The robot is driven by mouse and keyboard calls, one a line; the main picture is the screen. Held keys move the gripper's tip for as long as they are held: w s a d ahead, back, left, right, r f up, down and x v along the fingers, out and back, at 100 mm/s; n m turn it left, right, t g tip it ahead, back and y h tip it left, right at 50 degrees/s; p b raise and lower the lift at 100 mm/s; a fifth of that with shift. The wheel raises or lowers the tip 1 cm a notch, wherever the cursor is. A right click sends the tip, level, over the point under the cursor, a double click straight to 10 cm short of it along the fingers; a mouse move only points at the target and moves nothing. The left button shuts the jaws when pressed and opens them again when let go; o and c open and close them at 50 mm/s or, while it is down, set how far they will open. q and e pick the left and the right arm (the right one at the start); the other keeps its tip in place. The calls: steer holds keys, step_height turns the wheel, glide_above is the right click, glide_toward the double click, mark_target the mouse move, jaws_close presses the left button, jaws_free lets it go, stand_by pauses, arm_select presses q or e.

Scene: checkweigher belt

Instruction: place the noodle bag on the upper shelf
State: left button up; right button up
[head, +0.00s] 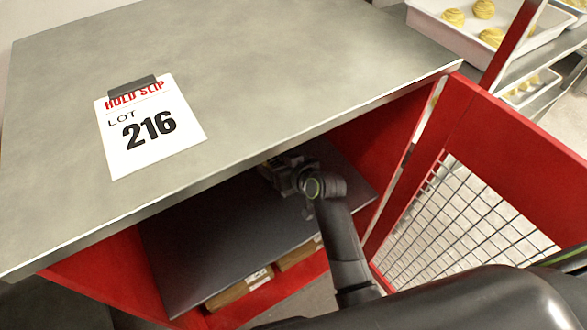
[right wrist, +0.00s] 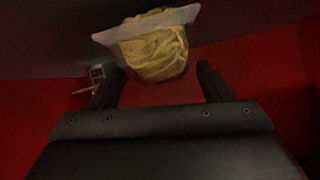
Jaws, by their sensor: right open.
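The noodle bag (right wrist: 155,50), a clear wrapper around yellow noodles, shows in the right wrist view just beyond my right gripper's fingertips (right wrist: 160,80). The fingers are apart, one on each side of its near end, and I see no grip on it. In the head view my right gripper (head: 284,168) reaches under the grey top into the red cabinet, above the dark upper shelf (head: 215,235). The bag is hidden there by the top and my arm. Whether the bag rests fully on the shelf is hard to tell. My left gripper is not in view.
The grey cabinet top (head: 270,60) overhangs my right gripper and carries a hold slip (head: 150,125) reading lot 216. Cardboard boxes (head: 240,288) sit below the shelf. A red mesh door (head: 500,140) stands open at right. A white tray (head: 425,18) holds noodle nests behind.

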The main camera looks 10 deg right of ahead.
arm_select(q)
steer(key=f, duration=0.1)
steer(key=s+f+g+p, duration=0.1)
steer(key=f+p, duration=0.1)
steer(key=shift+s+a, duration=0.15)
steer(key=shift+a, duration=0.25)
arm_select(e)
steer(key=v, duration=1)
